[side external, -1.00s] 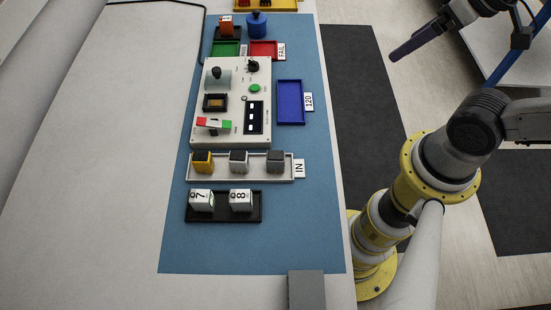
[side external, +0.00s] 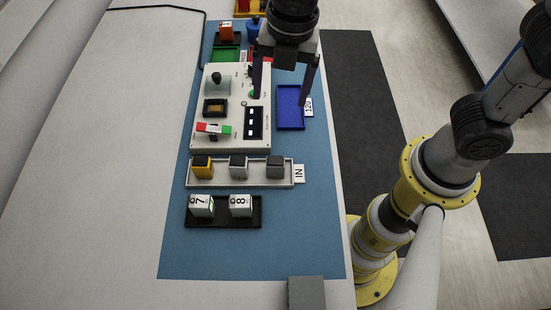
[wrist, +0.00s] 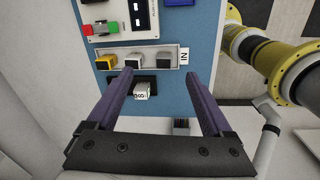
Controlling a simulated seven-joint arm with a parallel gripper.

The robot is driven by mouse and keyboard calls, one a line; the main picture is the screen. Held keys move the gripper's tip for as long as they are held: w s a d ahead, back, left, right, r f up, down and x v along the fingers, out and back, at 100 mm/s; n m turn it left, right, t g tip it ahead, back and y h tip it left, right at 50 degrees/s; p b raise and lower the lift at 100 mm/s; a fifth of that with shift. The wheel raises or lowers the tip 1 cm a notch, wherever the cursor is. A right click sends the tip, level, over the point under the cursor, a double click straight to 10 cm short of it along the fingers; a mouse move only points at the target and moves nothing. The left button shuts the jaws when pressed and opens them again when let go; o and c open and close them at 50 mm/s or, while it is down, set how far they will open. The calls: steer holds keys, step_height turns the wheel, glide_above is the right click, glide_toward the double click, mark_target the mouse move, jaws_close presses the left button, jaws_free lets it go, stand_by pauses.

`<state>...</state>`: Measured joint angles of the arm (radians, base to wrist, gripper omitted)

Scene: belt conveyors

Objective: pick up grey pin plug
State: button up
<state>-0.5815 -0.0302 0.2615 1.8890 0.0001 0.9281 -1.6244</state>
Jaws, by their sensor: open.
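The white IN tray (side external: 217,184) holds a yellow plug (side external: 202,168), a light grey plug (side external: 238,168) in the middle and a darker grey plug (side external: 275,168) at the right end, all with dark tops. In the wrist view the light grey plug (wrist: 133,62) and the darker grey plug (wrist: 164,60) stand beyond the fingers. Which one is the grey pin plug is not certain; the darker one looks greyer. My gripper (side external: 281,100) is open and empty, high over the panel and blue tray side in the side view. Its fingers (wrist: 158,74) point toward the tray in the wrist view.
A black tray (side external: 222,223) with white blocks marked 7 and 8 lies in front of the IN tray. The control panel (side external: 232,80) with knobs and a red-green lever stands behind it. A blue tray (side external: 290,125) is at right. The blue mat's front (side external: 240,255) is clear.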

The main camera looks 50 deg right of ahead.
mark_target(275, 160)
steer(key=shift+n+g+h, duration=0.3)
steer(key=shift+n+g, duration=0.1)
steer(key=shift+n, duration=0.3)
steer(key=a+f, duration=0.1)
steer(key=f, duration=0.4)
steer(key=s+a+f, duration=0.1)
steer(key=f, duration=0.5)
steer(key=s+a+f, duration=0.1)
steer(key=f, duration=0.5)
steer(key=shift+a+f, duration=0.15)
steer(key=shift+a, duration=0.05)
steer(key=shift+c, duration=0.2)
jaws_close()
